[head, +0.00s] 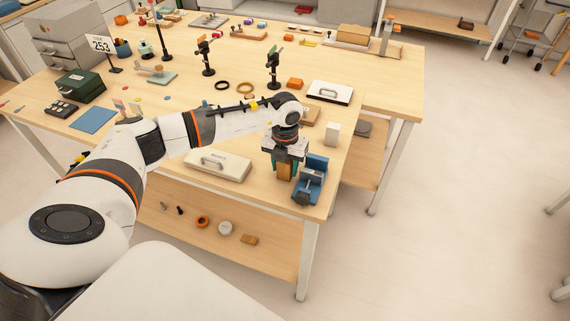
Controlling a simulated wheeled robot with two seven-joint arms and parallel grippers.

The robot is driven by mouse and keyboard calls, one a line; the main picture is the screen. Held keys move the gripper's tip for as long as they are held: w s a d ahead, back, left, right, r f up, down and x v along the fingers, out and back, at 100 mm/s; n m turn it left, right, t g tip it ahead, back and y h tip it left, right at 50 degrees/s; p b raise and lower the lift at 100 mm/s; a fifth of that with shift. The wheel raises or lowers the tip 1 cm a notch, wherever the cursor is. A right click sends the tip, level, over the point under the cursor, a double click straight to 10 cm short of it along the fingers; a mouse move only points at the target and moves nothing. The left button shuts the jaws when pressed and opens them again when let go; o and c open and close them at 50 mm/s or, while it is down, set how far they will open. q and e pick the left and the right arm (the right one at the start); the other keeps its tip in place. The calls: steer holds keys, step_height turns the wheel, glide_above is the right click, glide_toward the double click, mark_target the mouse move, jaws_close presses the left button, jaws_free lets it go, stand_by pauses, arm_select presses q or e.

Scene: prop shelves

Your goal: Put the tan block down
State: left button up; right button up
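The tan block (284,172) is upright between the fingers of my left gripper (283,165), near the front right corner of the wooden table (180,130). The gripper points down and looks shut on the block, with a finger on each side. The gripper hides the block's upper part. I cannot tell whether the block's lower end touches the table top. My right gripper is not in view.
A blue vise (311,182) stands just right of the block. A cream case with a handle (217,164) lies to the left. A white block (332,134) and a white case (330,92) are behind. The table's front edge is close. A lower shelf (175,222) holds small parts.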

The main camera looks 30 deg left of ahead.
arm_select(q)
steer(key=shift+r, duration=0.1)
steer(key=shift+r, duration=0.2)
step_height(320, 180, up, 11)
steer(key=b, duration=0.3)
steer(key=shift+f, duration=0.15)
steer(key=shift+r, duration=0.55)
